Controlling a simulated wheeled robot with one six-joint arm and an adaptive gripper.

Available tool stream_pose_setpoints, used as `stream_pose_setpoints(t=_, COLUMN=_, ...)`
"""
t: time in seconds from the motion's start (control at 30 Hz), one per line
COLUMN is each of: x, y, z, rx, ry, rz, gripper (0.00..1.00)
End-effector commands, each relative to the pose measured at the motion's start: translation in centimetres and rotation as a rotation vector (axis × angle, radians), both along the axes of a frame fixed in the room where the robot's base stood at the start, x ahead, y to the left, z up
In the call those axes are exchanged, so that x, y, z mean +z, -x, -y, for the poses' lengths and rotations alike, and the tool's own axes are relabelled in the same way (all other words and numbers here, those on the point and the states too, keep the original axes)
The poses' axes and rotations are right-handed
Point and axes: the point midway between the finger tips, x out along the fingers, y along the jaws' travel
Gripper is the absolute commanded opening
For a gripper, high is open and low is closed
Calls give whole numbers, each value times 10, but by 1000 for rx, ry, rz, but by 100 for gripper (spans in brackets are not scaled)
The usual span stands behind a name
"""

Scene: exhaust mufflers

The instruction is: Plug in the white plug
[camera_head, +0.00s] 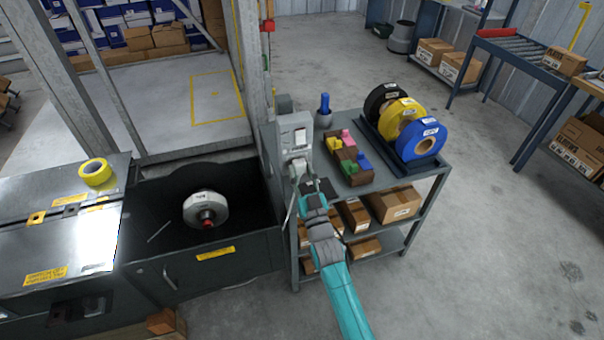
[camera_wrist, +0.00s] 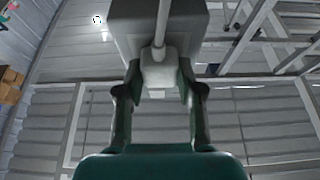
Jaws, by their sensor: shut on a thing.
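The white plug (camera_wrist: 160,72) is between the two fingers of my gripper (camera_wrist: 160,88) in the wrist view, and the gripper is shut on it. Its pale cable (camera_wrist: 162,25) runs up from it across a grey box (camera_wrist: 190,30). In the head view my gripper (camera_head: 300,182) is at the grey and white box (camera_head: 295,132) on the post, just below its front. The plug is small there and partly hidden by my gripper. I cannot tell whether the plug touches the box or sits in a socket.
A grey shelf cart (camera_head: 425,182) right of my gripper holds coloured blocks in a bin (camera_head: 350,168) and tape rolls (camera_head: 422,138). A dark open bin (camera_head: 160,215) with a white reel (camera_head: 205,208) stands left. The floor at front right is clear.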

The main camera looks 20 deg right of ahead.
Motion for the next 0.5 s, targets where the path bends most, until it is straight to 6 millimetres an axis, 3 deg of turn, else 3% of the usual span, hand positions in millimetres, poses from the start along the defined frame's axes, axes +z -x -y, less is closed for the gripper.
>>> stream_pose_setpoints(t=0.23, x=0, y=-4, z=0, rx=0, ry=0, rz=1, gripper=6)
stream_pose_setpoints(t=0.27, x=0, y=-4, z=0, rx=0, ry=0, rz=1, gripper=42)
stream_pose_setpoints(t=0.33, x=0, y=-4, z=0, rx=0, ry=0, rz=0, gripper=59)
stream_pose_setpoints(t=0.37, x=0, y=-4, z=0, rx=0, ry=0, rz=0, gripper=66)
stream_pose_setpoints(t=0.5, x=0, y=-4, z=0, rx=0, ry=0, rz=0, gripper=66)
